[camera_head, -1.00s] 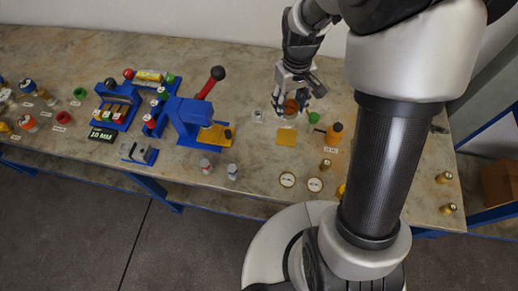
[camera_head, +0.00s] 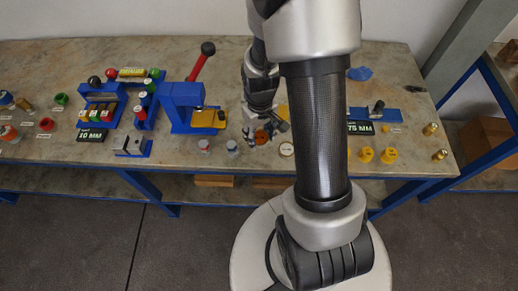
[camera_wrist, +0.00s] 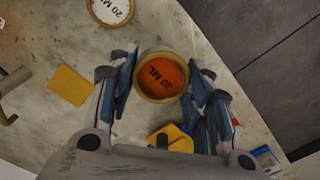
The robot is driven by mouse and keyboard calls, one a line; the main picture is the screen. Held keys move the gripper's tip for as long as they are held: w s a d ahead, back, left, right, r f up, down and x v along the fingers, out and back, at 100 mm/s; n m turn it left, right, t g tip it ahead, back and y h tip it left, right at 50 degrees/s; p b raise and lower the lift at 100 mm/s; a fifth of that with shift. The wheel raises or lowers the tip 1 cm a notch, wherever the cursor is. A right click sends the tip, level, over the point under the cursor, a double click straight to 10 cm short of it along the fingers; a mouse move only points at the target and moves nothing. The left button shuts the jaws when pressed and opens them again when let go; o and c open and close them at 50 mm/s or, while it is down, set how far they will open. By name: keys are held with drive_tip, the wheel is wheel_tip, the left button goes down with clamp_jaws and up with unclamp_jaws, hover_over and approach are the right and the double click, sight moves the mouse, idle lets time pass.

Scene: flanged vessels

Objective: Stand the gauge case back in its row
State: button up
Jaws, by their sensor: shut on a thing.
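The gauge case, a round gold-rimmed piece with an orange face marked 20 ML (camera_wrist: 162,77), sits between the fingers of my gripper (camera_wrist: 160,88) in the wrist view. My gripper is shut on it, with its face toward the wrist camera. In the head view my gripper (camera_head: 262,138) holds the orange case (camera_head: 262,136) near the table's front edge. A white-faced round gauge (camera_head: 287,149) lies just right of it; a white 20 ML gauge (camera_wrist: 110,10) shows at the top of the wrist view. Height above the table is unclear.
Two small capped jars (camera_head: 204,145) (camera_head: 232,148) stand left of my gripper. A blue press (camera_head: 185,105) with a red lever stands farther left. A yellow square (camera_wrist: 70,85) lies on the table. Yellow pieces (camera_head: 366,154) and brass parts (camera_head: 430,129) stand at right.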

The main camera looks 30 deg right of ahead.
sight(260, 152)
drive_tip(key=shift+f+b, duration=0.95)
drive_tip(key=shift+f, duration=2.3)
drive_tip(key=shift+f, duration=0.2)
drive_tip(key=o, duration=1.2)
drive_tip(key=shift+r, duration=0.1)
